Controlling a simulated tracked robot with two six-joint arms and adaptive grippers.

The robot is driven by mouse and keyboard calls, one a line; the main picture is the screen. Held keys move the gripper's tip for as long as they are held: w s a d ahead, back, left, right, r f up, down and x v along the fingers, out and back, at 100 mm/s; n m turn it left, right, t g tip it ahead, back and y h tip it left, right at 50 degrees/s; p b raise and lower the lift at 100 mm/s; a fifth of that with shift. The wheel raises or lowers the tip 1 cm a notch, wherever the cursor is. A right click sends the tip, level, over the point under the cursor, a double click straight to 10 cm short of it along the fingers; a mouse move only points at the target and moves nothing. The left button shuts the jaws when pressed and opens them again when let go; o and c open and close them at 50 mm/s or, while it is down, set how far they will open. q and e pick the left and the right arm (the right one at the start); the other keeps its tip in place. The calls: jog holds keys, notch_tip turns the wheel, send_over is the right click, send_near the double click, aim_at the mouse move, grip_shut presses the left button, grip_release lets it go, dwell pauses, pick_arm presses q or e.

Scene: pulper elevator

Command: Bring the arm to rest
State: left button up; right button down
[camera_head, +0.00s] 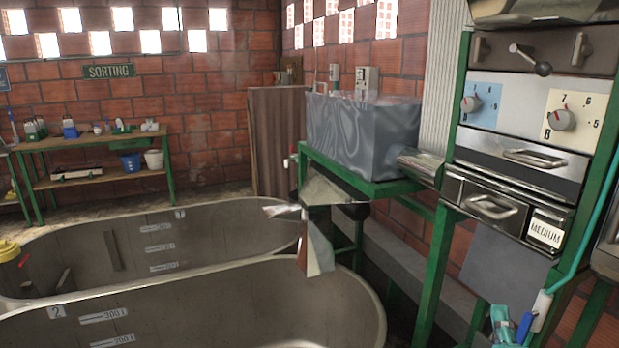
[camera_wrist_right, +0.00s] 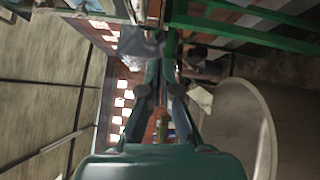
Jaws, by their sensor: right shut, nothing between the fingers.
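My right gripper (camera_head: 501,322) shows as a teal shape at the bottom right of the head view, low in front of the green machine frame. Its fingers also show in the right wrist view (camera_wrist_right: 163,68), where they run close together, shut and empty. Most of my right arm is out of the head view. My left gripper is in neither view.
A green-framed machine with dials and drawers (camera_head: 520,170) stands close at right. Two grey tanks (camera_head: 230,312) fill the lower left. A metal chute (camera_head: 318,245) overhangs them. A curved tank rim (camera_wrist_right: 265,125) shows beside the gripper in the wrist view.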

jog(key=w+a+f+g+y, duration=0.1)
jog(key=a+f+g+y, duration=0.15)
jog(key=f, duration=0.95)
jog(key=w+a+f+g+y, duration=0.1)
jog(key=a+f+g+y, duration=0.15)
jog(key=f, duration=1.05)
jog(key=s+a+f+m+g+y, duration=0.2)
jog(key=s+a+f+m+g, duration=0.25)
jog(key=f, duration=0.45)
jog(key=s+a+f+m+g+y, duration=0.25)
jog(key=s+a+f, duration=0.25)
jog(key=s+f, duration=0.3)
jog(key=s+a+f+m+g+y, duration=0.1)
jog(key=s+a+f+m+g, duration=0.2)
jog(key=s+m, duration=0.4)
jog(key=a+m+g, duration=0.1)
jog(key=m, duration=0.2)
jog(key=shift+s+a+f+g, duration=0.25)
jog(key=shift+s+a+g, duration=0.1)
jog(key=shift+s+g, duration=0.05)
jog(key=shift+y, duration=0.25)
